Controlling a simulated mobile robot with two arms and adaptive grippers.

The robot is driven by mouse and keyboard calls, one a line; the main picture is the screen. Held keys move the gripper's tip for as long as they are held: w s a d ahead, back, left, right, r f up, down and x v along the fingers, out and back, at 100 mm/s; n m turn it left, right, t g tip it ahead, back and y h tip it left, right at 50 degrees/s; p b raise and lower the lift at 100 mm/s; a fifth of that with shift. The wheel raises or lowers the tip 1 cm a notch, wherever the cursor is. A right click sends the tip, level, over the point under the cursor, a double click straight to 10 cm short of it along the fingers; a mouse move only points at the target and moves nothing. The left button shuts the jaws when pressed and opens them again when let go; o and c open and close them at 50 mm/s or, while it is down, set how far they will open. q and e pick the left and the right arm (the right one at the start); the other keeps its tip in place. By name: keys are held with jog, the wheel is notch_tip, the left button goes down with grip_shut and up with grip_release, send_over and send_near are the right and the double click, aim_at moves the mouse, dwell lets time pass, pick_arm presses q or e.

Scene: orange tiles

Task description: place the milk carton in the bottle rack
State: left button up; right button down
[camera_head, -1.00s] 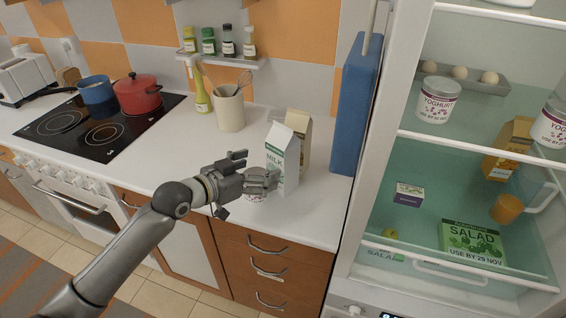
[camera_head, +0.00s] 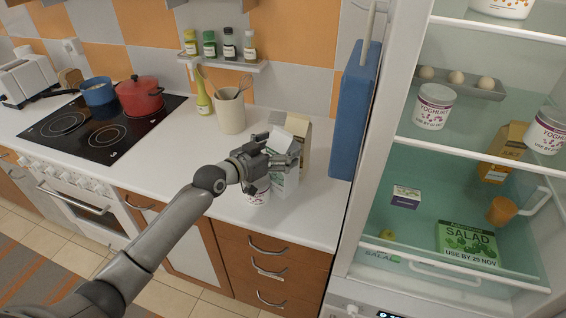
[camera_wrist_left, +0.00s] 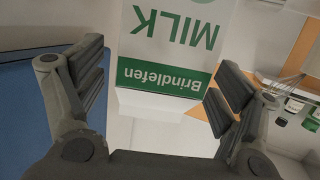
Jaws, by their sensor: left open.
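The milk carton (camera_head: 286,184), white with green print, stands on the white counter (camera_head: 180,165) in the head view. My left gripper (camera_head: 290,156) is open at its upper part and hides much of it. In the left wrist view, the milk carton (camera_wrist_left: 172,45) appears upside down between and beyond the two spread fingers of my left gripper (camera_wrist_left: 160,85); neither finger clearly touches it. I cannot make out a bottle rack in these views. My right gripper is not in view.
A beige carton (camera_head: 305,150) stands close behind the milk carton. A blue upright panel (camera_head: 352,115) stands to the right. The open fridge holds yoghurt (camera_head: 434,106), a salad box (camera_head: 467,243) and a juice carton (camera_head: 505,145).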

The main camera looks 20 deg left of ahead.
pick_arm(q)
jog(key=shift+x, duration=1.1)
jog(key=shift+c, duration=0.5)
grip_shut()
jog(key=shift+w+r, duration=0.1)
jog(key=shift+r, duration=0.15)
